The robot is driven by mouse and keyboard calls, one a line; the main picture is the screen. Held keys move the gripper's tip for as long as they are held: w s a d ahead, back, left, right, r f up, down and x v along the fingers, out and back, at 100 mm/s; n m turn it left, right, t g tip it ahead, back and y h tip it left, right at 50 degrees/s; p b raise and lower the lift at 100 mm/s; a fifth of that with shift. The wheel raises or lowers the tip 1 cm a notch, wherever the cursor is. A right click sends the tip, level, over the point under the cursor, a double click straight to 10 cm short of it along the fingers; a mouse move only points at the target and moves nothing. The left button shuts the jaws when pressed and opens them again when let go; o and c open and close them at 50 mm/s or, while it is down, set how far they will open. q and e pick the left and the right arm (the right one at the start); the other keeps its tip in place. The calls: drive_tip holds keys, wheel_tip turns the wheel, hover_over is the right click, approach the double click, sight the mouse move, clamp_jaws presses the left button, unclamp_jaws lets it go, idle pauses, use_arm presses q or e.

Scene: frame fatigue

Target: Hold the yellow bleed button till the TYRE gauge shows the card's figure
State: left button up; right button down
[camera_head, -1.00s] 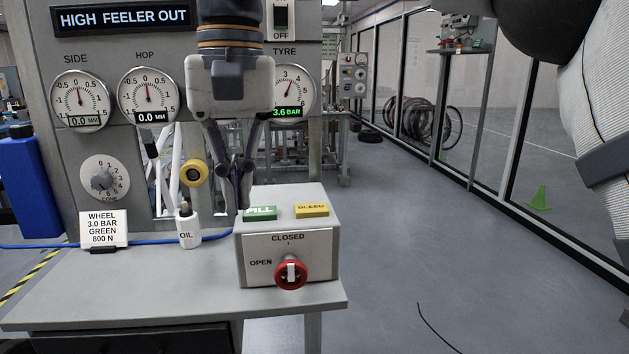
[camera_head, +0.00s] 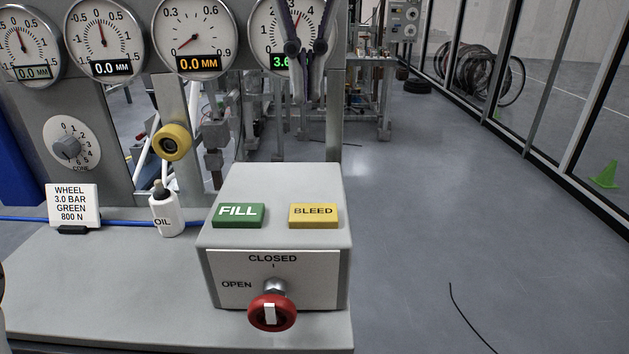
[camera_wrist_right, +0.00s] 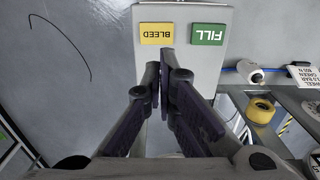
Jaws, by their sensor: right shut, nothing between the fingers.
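The yellow BLEED button (camera_head: 314,215) is on top of a grey box (camera_head: 275,185), right of the green FILL button (camera_head: 238,215). The TYRE gauge (camera_head: 266,30) is partly covered by my fingers; its green display starts with 3.6. The card (camera_head: 72,205) reads WHEEL 3.0 BAR GREEN 800 N. My right gripper (camera_head: 308,97) is shut and empty, fingers pointing down, above the box and apart from the button. In the right wrist view, its tips (camera_wrist_right: 161,68) are just short of the BLEED button (camera_wrist_right: 157,33). My left gripper is not in view.
A red knob (camera_head: 272,312) sticks out of the box front, between OPEN and CLOSED marks. A white OIL bottle (camera_head: 165,212) and a yellow roller (camera_head: 172,142) are left of the box. Open floor lies to the right.

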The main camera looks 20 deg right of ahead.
sight(310, 212)
wheel_tip(310, 212, down, 14)
drive_tip(key=shift+r, duration=0.1)
idle(0.5)
drive_tip(key=shift+f, duration=0.2)
drive_tip(key=shift+s+a+f, duration=0.1)
drive_tip(key=shift+s+f, duration=0.05)
drive_tip(key=shift+f, duration=1.05)
idle(2.4)
wheel_tip(310, 212, up, 15)
idle(0.5)
